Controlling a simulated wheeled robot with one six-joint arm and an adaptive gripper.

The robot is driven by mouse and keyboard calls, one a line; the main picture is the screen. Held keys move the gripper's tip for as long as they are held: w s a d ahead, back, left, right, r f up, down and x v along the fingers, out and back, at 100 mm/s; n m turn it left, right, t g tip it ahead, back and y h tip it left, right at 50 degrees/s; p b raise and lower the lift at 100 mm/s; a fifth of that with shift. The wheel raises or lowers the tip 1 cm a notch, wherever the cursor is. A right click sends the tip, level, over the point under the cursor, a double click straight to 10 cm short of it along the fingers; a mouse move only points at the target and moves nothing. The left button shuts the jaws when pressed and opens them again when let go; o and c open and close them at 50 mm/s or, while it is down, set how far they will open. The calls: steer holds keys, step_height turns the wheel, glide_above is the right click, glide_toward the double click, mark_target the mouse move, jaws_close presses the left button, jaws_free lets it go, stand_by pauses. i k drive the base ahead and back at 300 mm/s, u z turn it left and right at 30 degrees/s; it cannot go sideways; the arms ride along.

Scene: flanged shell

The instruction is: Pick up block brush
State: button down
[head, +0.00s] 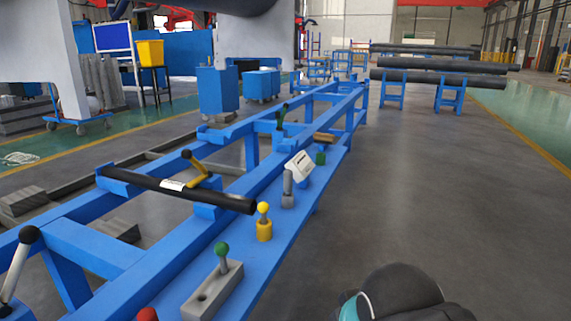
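What looks like the block brush, a small brown block (324,137), lies on the blue bench in the head view, at its far part. It is small and its bristles cannot be made out. It is just behind a white labelled piece and near a small green piece. My gripper is not in view. A dark rounded part of my arm shows at the bottom right, well apart from the brown block, and another dark part crosses the top edge.
On the blue bench (275,250) stand a grey block with a green knob (221,250), a yellow-knobbed piece (264,230), a grey post (288,190) and a white labelled piece (299,166). A black tube (175,188) lies across the frame.

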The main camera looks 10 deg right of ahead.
mark_target(319, 138)
steer(key=z, duration=0.65)
steer(key=i, duration=1.1)
steer(key=z, duration=0.45)
steer(key=i, duration=1.55)
steer(key=u, duration=0.75)
